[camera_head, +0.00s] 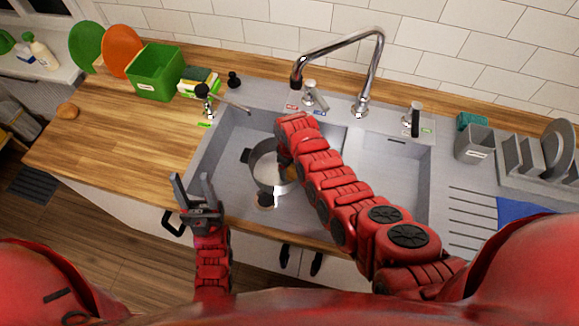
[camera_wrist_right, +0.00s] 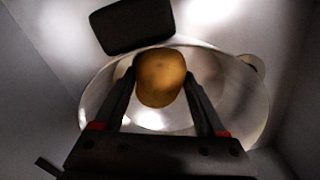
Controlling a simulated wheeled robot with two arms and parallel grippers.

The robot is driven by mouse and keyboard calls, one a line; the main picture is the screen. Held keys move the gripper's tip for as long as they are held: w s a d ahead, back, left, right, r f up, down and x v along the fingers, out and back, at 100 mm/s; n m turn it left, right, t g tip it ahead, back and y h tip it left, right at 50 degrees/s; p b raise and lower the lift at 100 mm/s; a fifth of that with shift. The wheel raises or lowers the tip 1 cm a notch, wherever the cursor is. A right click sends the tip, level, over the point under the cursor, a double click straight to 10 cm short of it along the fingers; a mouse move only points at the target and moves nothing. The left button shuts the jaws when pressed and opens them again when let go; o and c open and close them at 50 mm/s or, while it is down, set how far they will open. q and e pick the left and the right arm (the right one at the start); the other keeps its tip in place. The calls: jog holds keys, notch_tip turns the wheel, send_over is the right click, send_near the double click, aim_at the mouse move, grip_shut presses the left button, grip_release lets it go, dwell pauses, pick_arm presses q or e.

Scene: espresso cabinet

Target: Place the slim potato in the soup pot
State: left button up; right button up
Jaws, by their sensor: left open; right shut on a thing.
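The soup pot (camera_head: 266,168) is a metal pot with a black handle, standing in the left sink basin. In the right wrist view its pale rim (camera_wrist_right: 262,110) surrounds the gripper and its dark handle (camera_wrist_right: 132,26) shows at the top. My right gripper (camera_wrist_right: 160,76) is shut on a brown potato (camera_wrist_right: 159,80), which appears over the pot opening. I cannot tell how high above the pot's bottom it is. In the head view my right arm mostly hides this gripper. My left gripper (camera_head: 193,182) is open and empty, by the front counter edge left of the sink.
A green bin (camera_head: 156,72) stands at the back. The faucet (camera_head: 366,75) rises behind the sink. The right basin (camera_head: 395,170) looks empty, though my arm covers part of it.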

jog(key=o, duration=1.2)
jog(key=shift+f, duration=0.1)
jog(key=shift+c, duration=0.2)
